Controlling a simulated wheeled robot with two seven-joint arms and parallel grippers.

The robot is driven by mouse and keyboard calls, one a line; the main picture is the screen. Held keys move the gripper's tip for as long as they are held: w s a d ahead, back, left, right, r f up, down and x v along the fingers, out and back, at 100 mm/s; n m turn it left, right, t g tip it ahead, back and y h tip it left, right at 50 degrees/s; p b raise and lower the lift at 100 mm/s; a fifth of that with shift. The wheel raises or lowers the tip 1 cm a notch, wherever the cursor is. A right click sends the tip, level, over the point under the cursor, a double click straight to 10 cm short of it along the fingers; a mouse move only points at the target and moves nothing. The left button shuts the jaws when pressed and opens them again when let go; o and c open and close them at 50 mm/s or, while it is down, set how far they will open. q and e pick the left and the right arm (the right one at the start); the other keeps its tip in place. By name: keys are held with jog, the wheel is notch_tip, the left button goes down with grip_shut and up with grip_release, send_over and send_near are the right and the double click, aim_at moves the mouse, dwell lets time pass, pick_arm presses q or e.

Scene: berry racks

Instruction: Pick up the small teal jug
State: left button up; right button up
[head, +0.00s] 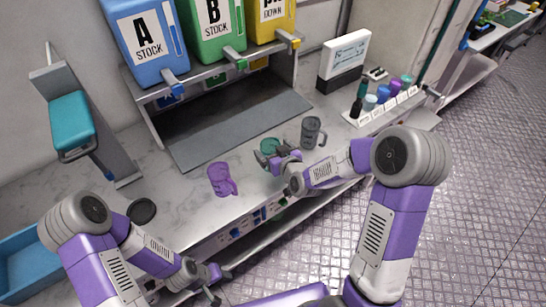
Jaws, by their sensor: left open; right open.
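The small teal jug (268,147) stands on the marble counter, partly hidden behind my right gripper. My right gripper (268,162) is open, with its fingers right at the jug's near side. I cannot tell whether they touch it or reach around it. My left gripper (215,290) is open and empty, low at the counter's front edge and far from the jug.
A purple jug (221,179) stands left of the teal jug and a dark grey jug (312,132) stands to its right. A rack holding blue, green and yellow bins (148,42) rises behind. Small bottles stand in a white holder (385,108) at the right.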

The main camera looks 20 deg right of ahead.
jog(key=shift+x, duration=1.15)
jog(key=c, duration=1.4)
